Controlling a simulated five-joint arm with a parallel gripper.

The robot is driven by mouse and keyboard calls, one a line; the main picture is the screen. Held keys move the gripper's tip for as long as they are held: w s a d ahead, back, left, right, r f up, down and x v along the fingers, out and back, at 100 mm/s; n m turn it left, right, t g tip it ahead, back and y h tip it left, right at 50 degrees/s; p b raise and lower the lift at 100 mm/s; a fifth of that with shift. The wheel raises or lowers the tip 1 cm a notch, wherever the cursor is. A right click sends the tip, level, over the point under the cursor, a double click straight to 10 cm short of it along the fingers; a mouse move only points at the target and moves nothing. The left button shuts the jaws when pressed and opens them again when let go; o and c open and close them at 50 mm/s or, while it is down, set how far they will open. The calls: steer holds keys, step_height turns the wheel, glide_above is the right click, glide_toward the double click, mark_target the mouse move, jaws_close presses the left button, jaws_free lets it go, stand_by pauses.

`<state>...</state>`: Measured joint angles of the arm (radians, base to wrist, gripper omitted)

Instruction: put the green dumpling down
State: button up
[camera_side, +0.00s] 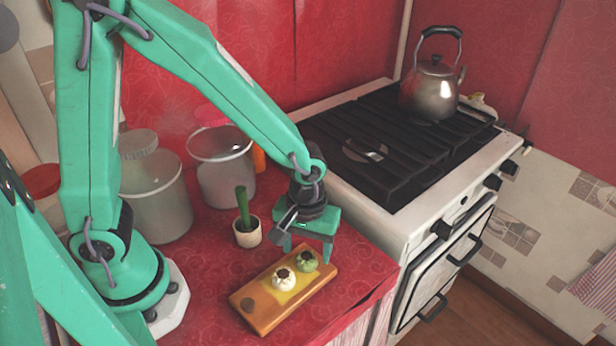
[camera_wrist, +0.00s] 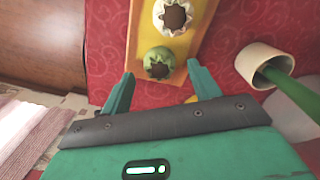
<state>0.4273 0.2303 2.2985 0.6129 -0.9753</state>
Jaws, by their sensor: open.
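The green dumpling (camera_side: 307,262) with a dark top sits on the wooden board (camera_side: 262,313), at its far right end. In the wrist view the green dumpling (camera_wrist: 153,55) lies just beyond the fingertips, on the yellow strip of the board (camera_wrist: 192,40). My gripper (camera_side: 308,248) is open and empty, close above and behind the dumpling. In the wrist view its two fingers (camera_wrist: 163,76) stand apart, one toward each side of the dumpling, with visible gaps. Whether a finger touches it cannot be told from the side view.
A white dumpling (camera_side: 284,283) sits beside the green one on the board. Glass jars (camera_side: 160,205) stand behind. The stove (camera_side: 405,215) with a kettle (camera_side: 432,90) is right. The red counter's front is clear.

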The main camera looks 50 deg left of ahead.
mark_target(306, 256)
step_height(306, 256, up, 10)
stand_by(0.5)
steer(key=shift+f, duration=0.1)
stand_by(0.4)
steer(key=s+a+r+m+t, duration=0.5)
steer(key=a+r, duration=0.5)
steer(key=a, duration=0.3)
steer(key=shift+s+a+m+t, duration=0.3)
steer(key=shift+s+m, duration=0.3)
steer(key=shift+s, duration=0.5)
